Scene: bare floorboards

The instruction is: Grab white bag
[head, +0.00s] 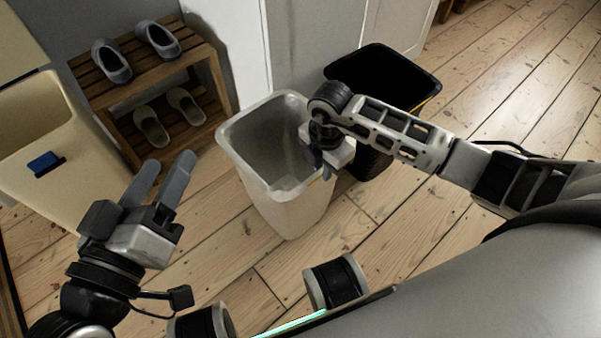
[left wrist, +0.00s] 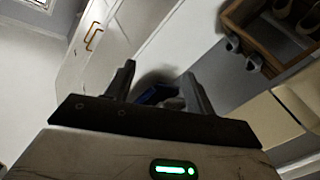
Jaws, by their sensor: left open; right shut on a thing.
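A pale, open-topped bin (head: 290,212) stands on the floor in the middle of the head view. A white bag (head: 283,112) seems to line it and fold over its rim; bag and bin are hard to tell apart. My right gripper (head: 322,174) points down at the bin's right rim and is shut on the bag's edge there. Its own wrist partly hides the grip. My left gripper (head: 171,165) is open and empty, left of the bin and apart from it. Its two spread fingers also show in the left wrist view (left wrist: 158,74).
A black bin (head: 410,66) stands just behind the right arm. A wooden rack (head: 205,52) with several shoes is at the back left. A cream container (head: 75,185) with a blue item (head: 45,163) stands at the far left. Floorboards in front are clear.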

